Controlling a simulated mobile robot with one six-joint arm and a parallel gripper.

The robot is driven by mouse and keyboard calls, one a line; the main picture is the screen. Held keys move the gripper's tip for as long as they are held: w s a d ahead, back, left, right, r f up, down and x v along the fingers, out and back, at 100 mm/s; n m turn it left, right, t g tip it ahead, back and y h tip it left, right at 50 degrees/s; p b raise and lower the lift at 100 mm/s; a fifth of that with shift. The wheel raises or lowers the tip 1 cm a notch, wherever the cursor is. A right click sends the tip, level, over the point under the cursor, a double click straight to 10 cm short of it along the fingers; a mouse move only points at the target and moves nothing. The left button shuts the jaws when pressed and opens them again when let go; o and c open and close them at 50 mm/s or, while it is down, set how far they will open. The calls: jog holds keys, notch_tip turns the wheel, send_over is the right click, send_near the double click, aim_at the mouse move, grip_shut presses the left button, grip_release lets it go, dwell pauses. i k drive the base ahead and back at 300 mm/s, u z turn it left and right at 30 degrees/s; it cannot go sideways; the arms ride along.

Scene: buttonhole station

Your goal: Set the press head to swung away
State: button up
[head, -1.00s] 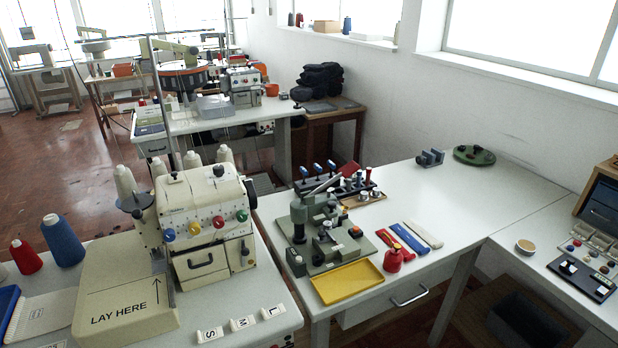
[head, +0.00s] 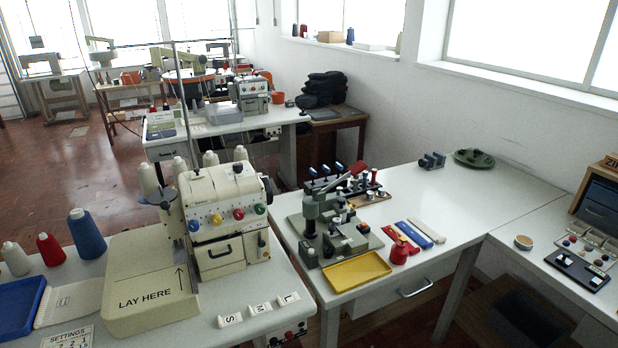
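The press (head: 334,228) is a grey-green bench machine on the white table, in the middle of the head view. Its thick upright body carries the rounded press head (head: 318,204) at the top. A lever with a red grip (head: 358,168) slants up to the right from it. Smaller dark and grey fittings stand on the base plate in front and to the right. At this size I cannot tell for certain which way the head is swung. My gripper is not in view.
A cream sewing machine (head: 225,212) stands to the left.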

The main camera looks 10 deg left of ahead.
aim_at(313, 206)
jog(key=u, duration=0.6)
jog(key=k, duration=1)
jog(key=z, duration=0.05)
jog(key=i, duration=0.95)
jog(key=u, duration=0.05)
